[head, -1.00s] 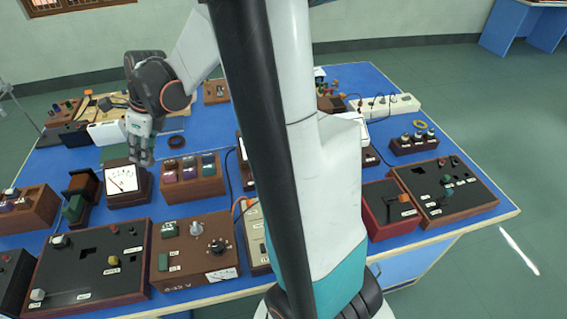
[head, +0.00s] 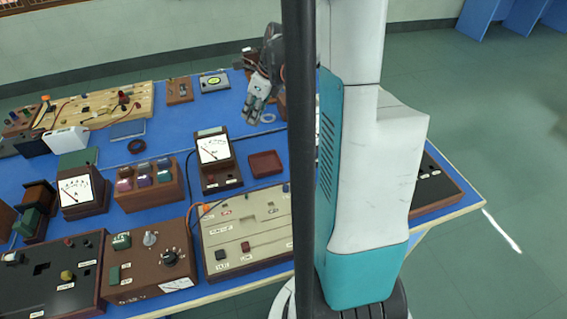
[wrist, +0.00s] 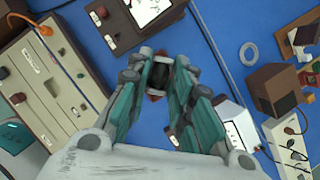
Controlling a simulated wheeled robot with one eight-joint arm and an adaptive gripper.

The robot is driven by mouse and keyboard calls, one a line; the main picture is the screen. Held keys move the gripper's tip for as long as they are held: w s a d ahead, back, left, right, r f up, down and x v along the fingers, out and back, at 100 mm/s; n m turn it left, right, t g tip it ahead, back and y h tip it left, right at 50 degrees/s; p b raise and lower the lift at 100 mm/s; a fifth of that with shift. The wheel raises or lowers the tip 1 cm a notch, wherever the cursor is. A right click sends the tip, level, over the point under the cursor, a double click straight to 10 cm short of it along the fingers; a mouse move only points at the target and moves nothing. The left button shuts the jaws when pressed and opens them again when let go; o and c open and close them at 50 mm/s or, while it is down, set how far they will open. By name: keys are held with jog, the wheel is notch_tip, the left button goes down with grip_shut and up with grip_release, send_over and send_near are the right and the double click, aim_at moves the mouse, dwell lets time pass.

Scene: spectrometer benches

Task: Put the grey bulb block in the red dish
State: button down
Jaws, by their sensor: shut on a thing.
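The red dish (head: 265,164) lies on the blue bench beside a dial meter in the head view, and it is empty. In the wrist view only small reddish bits show around the fingers, so most of it is hidden there. My gripper (head: 257,112) is above the bench, farther back than the dish in the head picture. In the wrist view my gripper (wrist: 160,80) is shut on a small dark grey block (wrist: 161,73), which I take for the grey bulb block. The fingers cover much of it.
A dial meter (head: 213,150) stands just left of the dish. A cream panel box (head: 245,225) lies in front of it. A pale ring (wrist: 249,54) and a brown block (wrist: 273,88) lie to the right in the wrist view. Bare blue bench shows around the dish.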

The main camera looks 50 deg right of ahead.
jog(key=s+d+f, duration=0.1)
jog(key=s+d, duration=0.1)
jog(key=b, duration=0.5)
send_near(261, 164)
jog(key=shift+b+x, duration=0.8)
jog(key=shift+x, duration=1.1)
jog(key=shift+f, duration=0.15)
jog(key=c, duration=1.4)
grip_release()
